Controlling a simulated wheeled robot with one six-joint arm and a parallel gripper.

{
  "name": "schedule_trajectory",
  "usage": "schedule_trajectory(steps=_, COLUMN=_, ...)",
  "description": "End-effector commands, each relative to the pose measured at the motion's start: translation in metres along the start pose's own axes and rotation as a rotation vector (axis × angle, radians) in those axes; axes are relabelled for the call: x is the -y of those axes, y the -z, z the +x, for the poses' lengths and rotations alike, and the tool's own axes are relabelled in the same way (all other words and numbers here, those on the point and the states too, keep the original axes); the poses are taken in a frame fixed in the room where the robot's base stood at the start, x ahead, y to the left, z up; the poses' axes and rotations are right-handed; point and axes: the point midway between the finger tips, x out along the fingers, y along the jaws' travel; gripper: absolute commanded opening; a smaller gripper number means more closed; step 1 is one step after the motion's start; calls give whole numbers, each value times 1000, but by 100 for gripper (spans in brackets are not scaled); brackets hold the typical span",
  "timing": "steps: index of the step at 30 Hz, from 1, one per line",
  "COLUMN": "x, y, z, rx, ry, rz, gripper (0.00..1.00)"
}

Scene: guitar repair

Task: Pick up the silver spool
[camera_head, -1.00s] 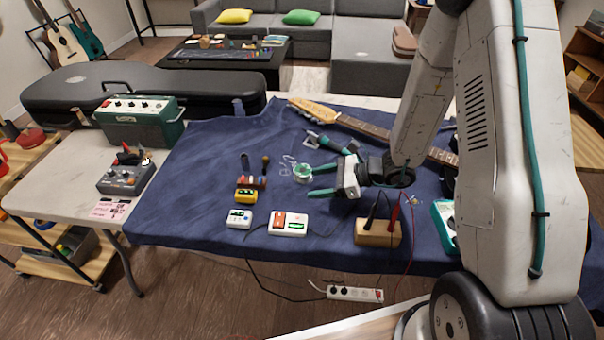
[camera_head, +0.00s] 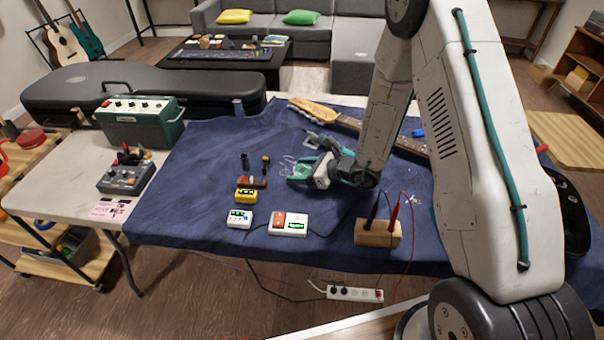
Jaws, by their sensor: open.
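My gripper (camera_head: 296,174) is open, low over the blue cloth and pointing left. Its teal fingers are close to the cloth. The silver spool cannot be made out clearly now; the fingers and the gripper body cover the spot where a small round spool showed earlier. I cannot tell whether the fingers touch it. A thin pale loop of string (camera_head: 287,163) lies on the cloth just beside the fingertips.
The blue cloth (camera_head: 200,180) covers the table. A guitar neck (camera_head: 345,121) lies behind my gripper. Small bottles, a yellow box (camera_head: 246,196), white pedals (camera_head: 289,224) and a wooden block with probes (camera_head: 377,234) stand in front. A green amplifier (camera_head: 140,122) is at left.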

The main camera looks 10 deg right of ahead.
Motion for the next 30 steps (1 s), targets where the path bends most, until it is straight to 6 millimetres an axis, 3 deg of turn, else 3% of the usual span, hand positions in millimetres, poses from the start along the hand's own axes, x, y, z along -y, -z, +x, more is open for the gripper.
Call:
schedule_trajectory(steps=5, x=0, y=0, z=0, rx=0, ry=1, rz=0, gripper=65)
schedule_trajectory(steps=9, x=0, y=0, z=0, rx=0, ry=0, rz=0, gripper=26)
schedule_trajectory(steps=10, x=0, y=0, z=0, rx=0, ry=1, rz=0, gripper=24)
schedule_trajectory(steps=23, x=1, y=-9, z=-4, rx=2, ry=1, rz=-2, gripper=24)
schedule_trajectory(steps=30, x=1, y=-45, z=-19, rx=3, ry=2, rz=-5, gripper=24)
